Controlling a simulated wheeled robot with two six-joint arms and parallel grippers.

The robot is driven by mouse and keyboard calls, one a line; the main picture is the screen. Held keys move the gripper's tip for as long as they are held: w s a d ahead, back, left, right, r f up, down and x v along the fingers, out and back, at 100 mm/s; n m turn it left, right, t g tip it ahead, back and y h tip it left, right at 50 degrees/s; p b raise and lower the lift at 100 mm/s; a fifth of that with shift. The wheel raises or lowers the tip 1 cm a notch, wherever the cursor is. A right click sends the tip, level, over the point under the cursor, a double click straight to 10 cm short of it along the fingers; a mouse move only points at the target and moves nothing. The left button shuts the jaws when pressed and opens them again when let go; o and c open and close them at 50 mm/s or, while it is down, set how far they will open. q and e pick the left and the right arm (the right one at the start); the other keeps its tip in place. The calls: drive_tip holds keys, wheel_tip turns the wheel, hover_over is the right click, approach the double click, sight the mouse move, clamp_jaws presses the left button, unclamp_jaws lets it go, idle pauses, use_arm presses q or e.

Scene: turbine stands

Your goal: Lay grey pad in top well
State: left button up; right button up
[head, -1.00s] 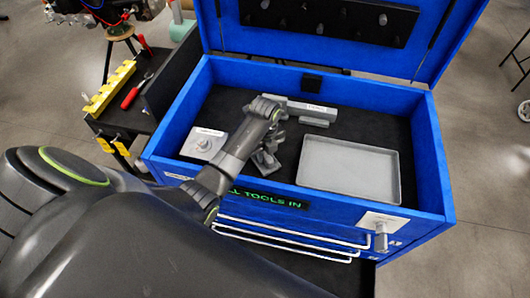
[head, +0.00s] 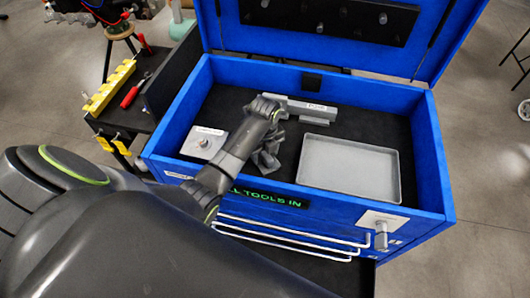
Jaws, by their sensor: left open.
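The blue tool chest has an open top well (head: 375,126) with a black floor. No thing in view is clearly the grey pad; a shallow grey tray (head: 350,168) lies in the well's right half. My left arm reaches over the front wall, and my left gripper (head: 266,160) is open, low in the middle of the well, left of the tray and apart from it. The wrist and forearm hide part of the well floor. My right gripper is out of view.
A light plate with a knob (head: 204,142) sits at the well's left. A labelled grey bar-shaped piece (head: 305,109) lies at the back. The raised blue lid (head: 440,42) stands behind. A side table on the left holds a yellow rack (head: 108,87) and a red-handled tool (head: 130,97).

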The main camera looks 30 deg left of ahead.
sight(265, 153)
use_arm(q)
wheel_tip(265, 153, up, 2)
drive_tip(key=shift+r+p, duration=0.2)
drive_tip(key=shift+p, duration=0.55)
drive_tip(key=shift+r, duration=2.2)
